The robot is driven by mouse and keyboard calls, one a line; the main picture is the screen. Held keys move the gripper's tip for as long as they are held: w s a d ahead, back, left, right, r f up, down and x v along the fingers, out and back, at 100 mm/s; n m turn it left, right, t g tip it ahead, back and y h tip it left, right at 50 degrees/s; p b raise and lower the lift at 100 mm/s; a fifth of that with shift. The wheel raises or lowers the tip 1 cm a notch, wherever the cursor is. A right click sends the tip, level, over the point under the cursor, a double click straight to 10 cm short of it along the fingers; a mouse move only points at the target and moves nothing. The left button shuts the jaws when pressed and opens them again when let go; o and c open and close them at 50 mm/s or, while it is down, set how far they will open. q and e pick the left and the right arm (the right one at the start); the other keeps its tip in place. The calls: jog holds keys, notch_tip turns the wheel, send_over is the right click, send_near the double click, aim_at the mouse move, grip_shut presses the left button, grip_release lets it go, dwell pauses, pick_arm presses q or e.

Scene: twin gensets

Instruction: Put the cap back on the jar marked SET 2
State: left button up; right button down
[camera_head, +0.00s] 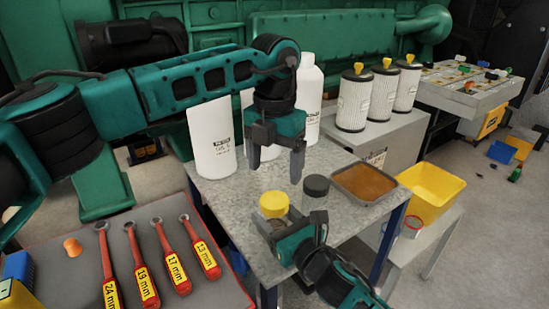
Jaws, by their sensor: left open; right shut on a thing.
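A small jar (279,222) with a yellow cap (273,203) stands on the grey bench, its lower part largely hidden by my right gripper. The cap appears to sit on top of this jar, but I cannot tell how firmly. A second small jar with a dark cap (316,185) stands just right of it. No SET 2 marking is readable on either jar. My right gripper (289,226) is shut on the yellow-capped jar from the front. My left gripper (275,166) is open and empty, pointing down above the yellow cap.
The bench (340,160) also bears white bottles (211,140) at the back and a brown-filled tray (364,181) at right. A yellow bin (430,190) stands beyond it. Red-handled wrenches (175,258) lie on a mat at left. White filters (354,98) stand behind.

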aim_at(274, 198)
pick_arm(q)
jog(key=n, duration=0.5)
jog(key=shift+r+n, duration=0.15)
jog(key=shift+n, duration=0.25)
jog(key=n, duration=0.7)
jog(key=shift+r, duration=0.2)
jog(key=shift+f, duration=0.1)
jog(key=shift+f, duration=3.9)
jog(key=shift+c, duration=0.2)
jog(key=c, duration=1.1)
jog(key=shift+c, duration=0.2)
